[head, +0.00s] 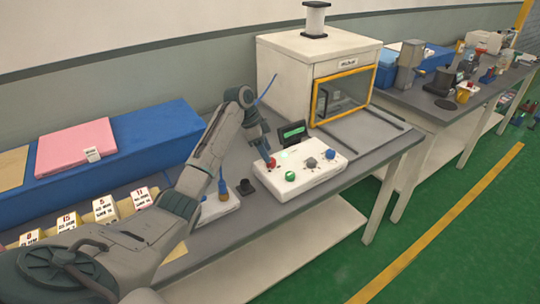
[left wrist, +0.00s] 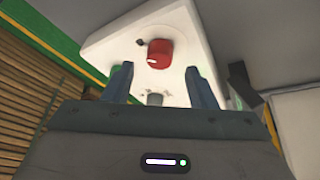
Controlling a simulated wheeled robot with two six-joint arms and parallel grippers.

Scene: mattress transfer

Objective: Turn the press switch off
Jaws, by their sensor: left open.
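The white control box (head: 312,176) lies on the grey bench, with a red knob, a green button (head: 290,176) and grey knobs on its top. My left gripper (head: 267,158) points down at the box's left back part, beside the red knob (head: 273,162). In the left wrist view the two blue-grey fingers (left wrist: 160,85) stand apart, with the red knob (left wrist: 160,53) beyond and between them; no contact is visible. A white mark shows on the knob. A pale green glow (head: 284,154) shows on the box near the gripper. My right gripper is not in view.
A small display (head: 293,132) stands behind the box. A white cabinet (head: 290,70) with a yellow-framed window is at the back. A blue case (head: 150,135) with a pink mattress (head: 77,147) is at left. The bench front edge lies close to the box.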

